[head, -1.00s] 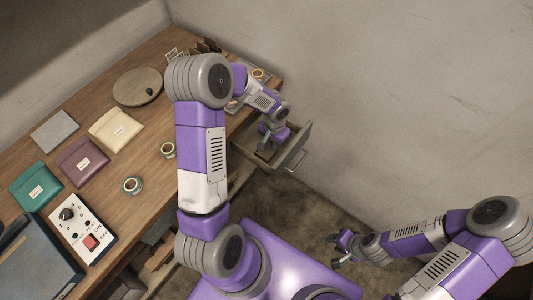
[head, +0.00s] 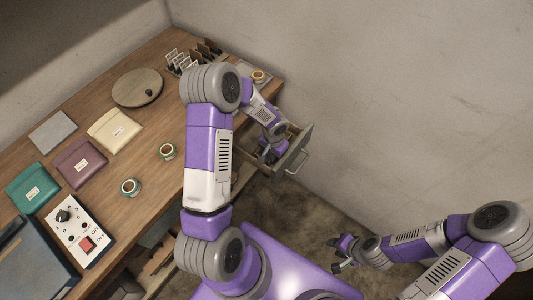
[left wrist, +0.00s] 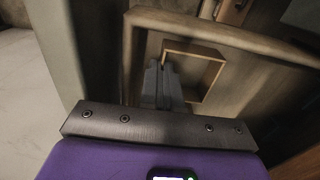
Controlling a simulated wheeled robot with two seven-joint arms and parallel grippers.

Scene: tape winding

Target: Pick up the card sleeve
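I cannot make out for sure which thing is the card sleeve. Small upright cards (head: 172,58) stand in a rack at the back of the bench, and a wooden box-like piece (left wrist: 207,70) lies inside the open drawer in the left wrist view. My left gripper (head: 267,155) is down at the drawer (head: 292,155); its grey fingers (left wrist: 160,85) show in the left wrist view, close together, and whether they hold anything is unclear. My right gripper (head: 338,256) is open and empty over the floor, away from the bench.
On the bench are a cream pouch (head: 114,131), a maroon pouch (head: 80,163), a teal pouch (head: 32,188), two tape rolls (head: 130,187), a round wooden disc (head: 137,87), a grey slab (head: 53,132) and a switch box (head: 82,230). The drawer walls surround the left gripper closely.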

